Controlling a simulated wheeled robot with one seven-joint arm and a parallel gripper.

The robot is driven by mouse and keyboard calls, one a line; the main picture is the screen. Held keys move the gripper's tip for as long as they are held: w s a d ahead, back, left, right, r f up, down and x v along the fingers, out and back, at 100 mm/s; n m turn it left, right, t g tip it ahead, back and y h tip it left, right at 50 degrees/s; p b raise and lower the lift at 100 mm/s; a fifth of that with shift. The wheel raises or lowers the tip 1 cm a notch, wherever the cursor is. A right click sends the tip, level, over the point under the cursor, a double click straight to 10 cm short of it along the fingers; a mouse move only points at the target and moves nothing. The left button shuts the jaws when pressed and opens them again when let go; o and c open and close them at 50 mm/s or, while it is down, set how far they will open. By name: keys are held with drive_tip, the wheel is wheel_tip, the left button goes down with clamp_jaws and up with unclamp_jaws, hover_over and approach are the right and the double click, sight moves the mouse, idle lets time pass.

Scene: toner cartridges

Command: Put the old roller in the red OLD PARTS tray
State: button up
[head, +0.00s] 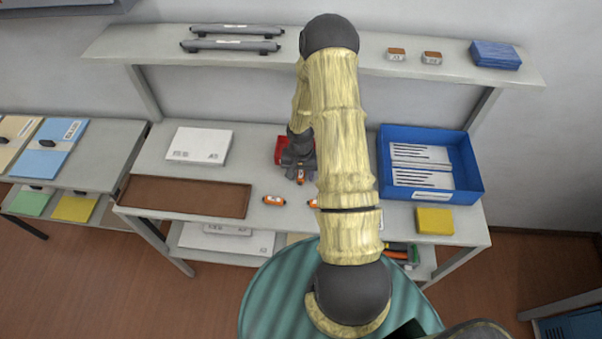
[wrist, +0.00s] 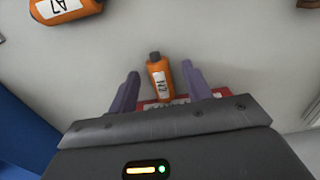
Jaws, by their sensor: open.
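My gripper (wrist: 160,69) is open, with its two purple fingers apart. An orange bottle-shaped part with a dark cap and a white label (wrist: 160,80) shows between the fingers, with gaps on both sides. The red tray (wrist: 222,92) shows behind that part, largely hidden by my gripper. In the head view the red tray (head: 280,150) is on the bench behind my gripper (head: 299,169), mostly covered by my arm. The orange part shows just below the gripper (head: 300,177). I cannot tell which part is the old roller.
Another orange part marked A7 (wrist: 63,8) lies on the bench. A blue bin (head: 472,163) with papers stands right, a brown tray (head: 185,196) left. A yellow block (head: 434,221) is near the front edge. Grey cylinders (head: 232,45) lie on the upper shelf.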

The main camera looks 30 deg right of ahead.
sight(300, 175)
drive_tip(key=shift+f, duration=0.25)
idle(0.3)
clamp_jaws()
drive_tip(key=shift+r, duration=0.15)
wheel_tip(300, 175, up, 10)
drive_tip(key=b, duration=0.1)
idle(0.4)
idle(0.4)
